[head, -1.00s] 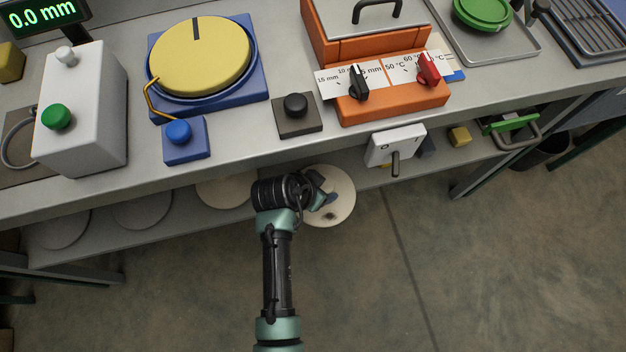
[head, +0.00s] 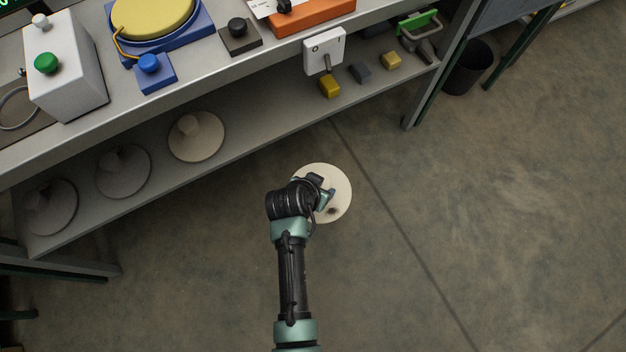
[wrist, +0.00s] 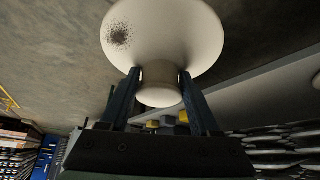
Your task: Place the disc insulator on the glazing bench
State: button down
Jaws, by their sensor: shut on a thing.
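The disc insulator (head: 339,184) is a cream-white round disc with a dark speckled patch, held out over the concrete floor, clear of the bench. In the wrist view the disc insulator (wrist: 185,35) is at the top, with its narrow neck between the fingers. My gripper (wrist: 160,88) is shut on that neck. In the head view my gripper (head: 326,199) is partly hidden behind my wrist. The bench (head: 190,85) with its grey top runs across the upper left of the head view.
On the lower shelf (head: 85,215) stand several more disc insulators (head: 197,145). The bench top carries a white box (head: 80,85), a yellow turntable (head: 150,15) and an orange unit (head: 315,20). A black bin (head: 468,68) stands at the right. The floor at right is clear.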

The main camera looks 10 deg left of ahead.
jog(key=shift+s+d+r, duration=0.15)
jog(key=shift+s+d, duration=0.15)
jog(key=shift+d, duration=0.05)
jog(key=shift+n+y, duration=0.4)
jog(key=shift+n, duration=0.3)
jog(key=r, duration=0.3)
jog(key=d+r, duration=0.1)
jog(key=r, duration=0.6)
jog(key=shift+w+d+r, duration=0.15)
jog(key=shift+w+d, duration=0.05)
jog(key=s+r+n+p, duration=0.1)
jog(key=s+r+p, duration=0.1)
jog(key=r+p, duration=0.9)
jog(key=s+r+n+y+p, duration=0.1)
jog(key=s+r+p, duration=0.2)
jog(key=r+p, duration=0.9)
notch_tip(320, 180, up, 2)
jog(key=shift+d+n+p, duration=0.2)
jog(key=shift+n+p, duration=0.1)
jog(key=shift+n, duration=0.1)
